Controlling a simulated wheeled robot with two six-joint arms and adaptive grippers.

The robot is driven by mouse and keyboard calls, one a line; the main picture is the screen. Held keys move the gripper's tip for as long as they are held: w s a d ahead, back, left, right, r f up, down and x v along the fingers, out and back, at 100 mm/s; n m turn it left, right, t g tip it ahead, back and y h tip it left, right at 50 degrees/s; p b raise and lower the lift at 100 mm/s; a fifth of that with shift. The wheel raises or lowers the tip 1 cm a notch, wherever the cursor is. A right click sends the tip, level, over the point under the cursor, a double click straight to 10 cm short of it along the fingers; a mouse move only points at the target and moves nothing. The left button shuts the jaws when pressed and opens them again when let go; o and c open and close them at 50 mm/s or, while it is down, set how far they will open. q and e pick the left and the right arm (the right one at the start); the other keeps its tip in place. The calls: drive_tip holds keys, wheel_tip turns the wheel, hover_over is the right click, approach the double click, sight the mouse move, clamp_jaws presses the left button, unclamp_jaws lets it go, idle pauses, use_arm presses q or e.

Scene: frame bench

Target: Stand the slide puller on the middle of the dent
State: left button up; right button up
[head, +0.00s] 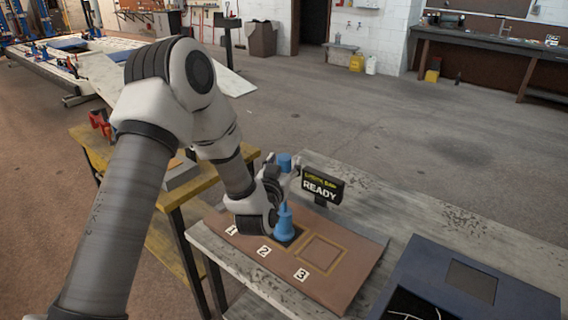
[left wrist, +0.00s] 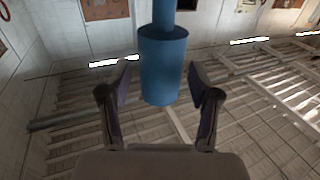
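The slide puller (head: 285,222) is a blue tool that stands upright on the brown mat, at the dark square by label 2. Its upper blue part (head: 284,161) shows above my left gripper. In the left wrist view its blue cylinder (left wrist: 163,75) is between the fingers, with gaps at both sides. My left gripper (head: 283,184) is open around or just beside the puller; the depth is hard to tell. A dark blue panel (head: 525,295) with a grey square and white curved lines is at the lower right; I cannot clearly make out a dent. My right gripper is not in view.
The brown mat (head: 345,275) bears labels 1, 2 and 3, and the outlined square by 3 is empty. A black sign (head: 322,185) reading READY stands behind it. A yellow bench (head: 160,235) is at the left. Bare grey bench top lies between mat and panel.

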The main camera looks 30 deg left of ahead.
use_arm(q)
drive_tip(key=shift+r, duration=0.15)
drive_tip(key=shift+s, duration=0.25)
drive_tip(key=p+v, duration=0.2)
drive_tip(key=v, duration=0.9)
drive_tip(key=s+d+f+m+g+h, duration=0.1)
drive_tip(key=s+d+f+g+h, duration=0.2)
drive_tip(key=f, duration=0.7)
drive_tip(key=s+d+f+m+g+h, duration=0.1)
drive_tip(key=s+d+f+g, duration=0.25)
drive_tip(key=f, duration=0.55)
drive_tip(key=s+d+f+g+h, duration=0.1)
drive_tip(key=s+f+g, duration=0.4)
drive_tip(key=s, duration=0.5)
drive_tip(key=s+d+f+m+g, duration=0.1)
drive_tip(key=s+d+f+g, duration=0.2)
drive_tip(key=s+f, duration=0.6)
drive_tip(key=s+g, duration=0.1)
drive_tip(key=g, duration=0.1)
drive_tip(key=shift+g+h, duration=0.35)
drive_tip(key=shift+h, duration=0.05)
